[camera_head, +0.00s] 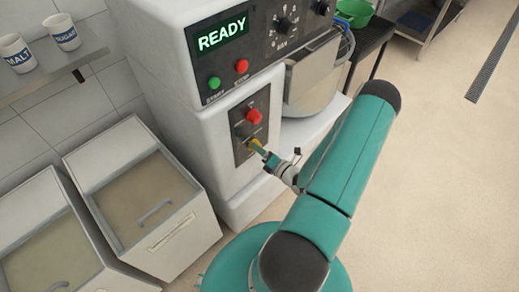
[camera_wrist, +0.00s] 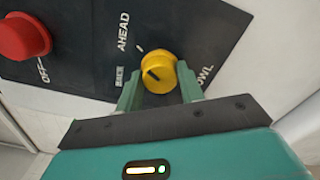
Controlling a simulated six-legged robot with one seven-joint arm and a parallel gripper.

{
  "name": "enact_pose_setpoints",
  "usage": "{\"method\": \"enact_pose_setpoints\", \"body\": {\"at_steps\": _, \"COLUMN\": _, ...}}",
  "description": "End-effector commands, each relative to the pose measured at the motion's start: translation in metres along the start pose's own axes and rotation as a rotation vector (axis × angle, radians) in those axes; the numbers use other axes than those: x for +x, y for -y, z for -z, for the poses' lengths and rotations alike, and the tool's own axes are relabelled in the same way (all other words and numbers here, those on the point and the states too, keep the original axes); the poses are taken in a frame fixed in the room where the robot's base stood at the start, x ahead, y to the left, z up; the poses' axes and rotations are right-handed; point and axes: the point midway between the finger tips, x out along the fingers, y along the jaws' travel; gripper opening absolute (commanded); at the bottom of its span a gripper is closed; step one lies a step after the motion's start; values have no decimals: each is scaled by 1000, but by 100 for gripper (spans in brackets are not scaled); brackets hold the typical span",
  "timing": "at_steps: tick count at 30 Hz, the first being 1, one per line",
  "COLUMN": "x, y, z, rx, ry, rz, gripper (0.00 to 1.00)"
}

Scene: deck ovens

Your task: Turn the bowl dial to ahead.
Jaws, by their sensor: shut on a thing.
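The yellow bowl dial (camera_wrist: 160,68) sits on a dark panel, with the word BOWL beside it in the wrist view. A short black mark on its face points to the upper left, on the side of the AHEAD and BACK labels; I cannot tell exactly which setting it meets. My gripper (camera_wrist: 159,88) has one green finger on each side of the dial and is shut on it. In the head view the dial (camera_head: 255,144) shows small on the machine's lower panel, with my gripper (camera_head: 262,152) at it.
A red knob (camera_wrist: 24,37) marked OFF is on the same panel. Above it the white machine (camera_head: 175,55) shows a READY display (camera_head: 222,35) and green and red buttons. A steel bowl (camera_head: 312,80) is at the right. Lidded bins (camera_head: 165,235) stand close on the left. Open floor lies right.

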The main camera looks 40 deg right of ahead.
Motion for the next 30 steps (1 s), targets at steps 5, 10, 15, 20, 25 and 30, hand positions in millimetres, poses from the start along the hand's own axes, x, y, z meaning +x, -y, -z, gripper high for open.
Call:
{"method": "enact_pose_setpoints", "body": {"at_steps": 5, "x": 0, "y": 0, "z": 0, "rx": 16, "ry": 0, "rz": 0, "gripper": 15}}
{"method": "enact_pose_setpoints", "body": {"at_steps": 10, "x": 0, "y": 0, "z": 0, "rx": 16, "ry": 0, "rz": 0, "gripper": 15}}
{"method": "enact_pose_setpoints", "body": {"at_steps": 15, "x": 0, "y": 0, "z": 0, "rx": 15, "ry": 0, "rz": 0, "gripper": 46}}
{"method": "enact_pose_setpoints", "body": {"at_steps": 20, "x": 0, "y": 0, "z": 0, "rx": 15, "ry": 0, "rz": 0, "gripper": 60}}
{"method": "enact_pose_setpoints", "body": {"at_steps": 25, "x": 0, "y": 0, "z": 0, "rx": 14, "ry": 0, "rz": 0, "gripper": 60}}
{"method": "enact_pose_setpoints", "body": {"at_steps": 30, "x": -10, "y": 1, "z": 0, "rx": 14, "ry": 0, "rz": 2, "gripper": 60}}
